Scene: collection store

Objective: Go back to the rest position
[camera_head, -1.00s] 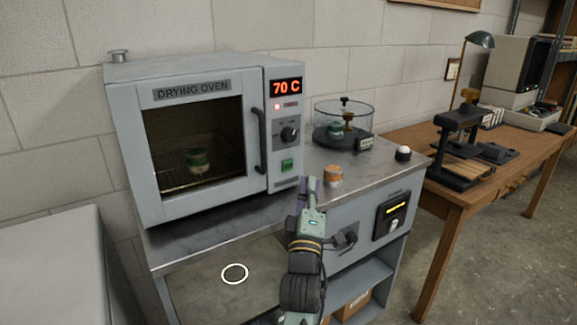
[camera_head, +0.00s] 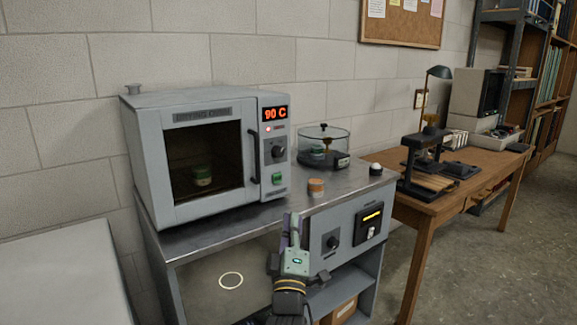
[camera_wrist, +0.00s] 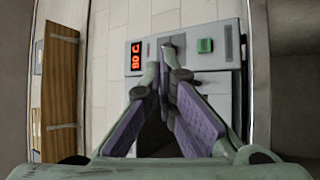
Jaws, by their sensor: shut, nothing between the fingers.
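My gripper (camera_head: 291,228) is in front of the bench, below the bench top's front edge, pointing up and away in the head view. Its fingers are together and empty. In the wrist view the two purple-padded fingers (camera_wrist: 163,72) meet at their tips, with the drying oven's control panel (camera_wrist: 188,55) beyond them. They appear apart from the panel. The drying oven (camera_head: 215,98) stands on the bench with its door closed.
A wooden table (camera_head: 475,184) with equipment stands at right. Open floor (camera_head: 480,260) lies in front of it.

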